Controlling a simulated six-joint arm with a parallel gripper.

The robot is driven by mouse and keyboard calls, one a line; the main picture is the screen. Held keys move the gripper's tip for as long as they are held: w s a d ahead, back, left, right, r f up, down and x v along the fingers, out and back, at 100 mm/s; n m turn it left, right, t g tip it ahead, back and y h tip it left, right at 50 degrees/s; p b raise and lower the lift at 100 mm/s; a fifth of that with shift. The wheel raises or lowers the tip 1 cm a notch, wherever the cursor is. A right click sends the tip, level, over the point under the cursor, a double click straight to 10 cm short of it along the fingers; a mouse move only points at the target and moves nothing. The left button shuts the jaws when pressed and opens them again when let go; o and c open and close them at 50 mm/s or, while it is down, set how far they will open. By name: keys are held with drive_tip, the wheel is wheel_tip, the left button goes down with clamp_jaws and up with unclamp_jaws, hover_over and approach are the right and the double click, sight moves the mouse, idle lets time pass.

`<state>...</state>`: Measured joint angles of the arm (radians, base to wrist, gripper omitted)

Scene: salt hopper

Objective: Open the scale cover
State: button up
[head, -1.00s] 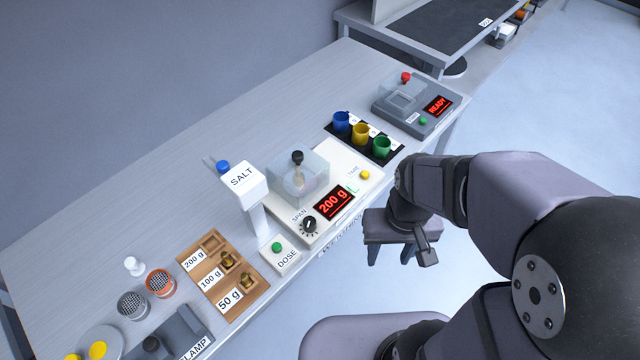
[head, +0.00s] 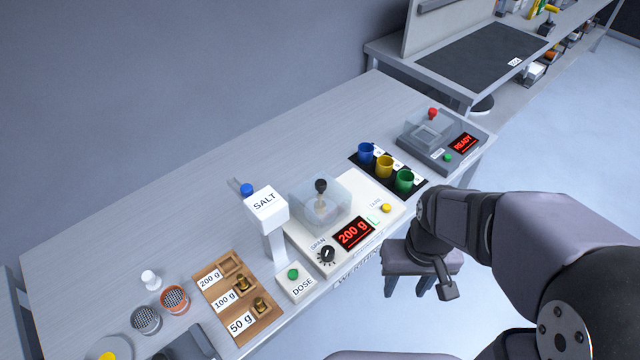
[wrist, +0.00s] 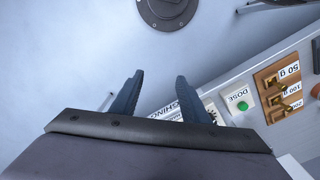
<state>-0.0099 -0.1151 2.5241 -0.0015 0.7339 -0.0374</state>
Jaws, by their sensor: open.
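The white scale (head: 372,212) stands near the front edge of the bench, its red display (head: 355,233) reading 200 g. A clear box-shaped scale cover (head: 338,203) with a black knob (head: 321,186) on top sits shut on it. A brass-coloured weight shows inside, under the cover. My gripper (head: 408,290) hangs in front of the bench edge, below and right of the scale, apart from it. In the wrist view my gripper (wrist: 158,92) is open and empty, with floor between its fingers.
A salt dispenser (head: 267,210) stands close left of the cover. The DOSE button (head: 293,273) and wooden weight tray (head: 225,280) are further left. Blue, yellow and green cups (head: 385,167) and a READY device (head: 440,145) stand right. The bench behind the scale is clear.

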drive_tip(key=w+a+r+n+p, duration=0.1)
drive_tip(key=w+a+r+n, duration=0.35)
drive_tip(key=w, duration=0.35)
drive_tip(key=w+a+r+n+p, duration=0.1)
drive_tip(key=w+a+r+n, duration=0.2)
drive_tip(key=w+n, duration=0.4)
wheel_tip(320, 180, up, 3)
drive_tip(key=n+p, duration=0.2)
drive_tip(key=n, duration=0.7)
hover_over(321, 183)
drive_tip(key=shift+s+d+f, duration=0.15)
drive_tip(key=shift+d, duration=0.3)
drive_tip(key=shift+w+a+n, duration=0.25)
drive_tip(key=shift+a+n, duration=0.2)
drive_tip(key=shift+f+p, duration=1.5)
drive_tip(key=shift+f, duration=2.05)
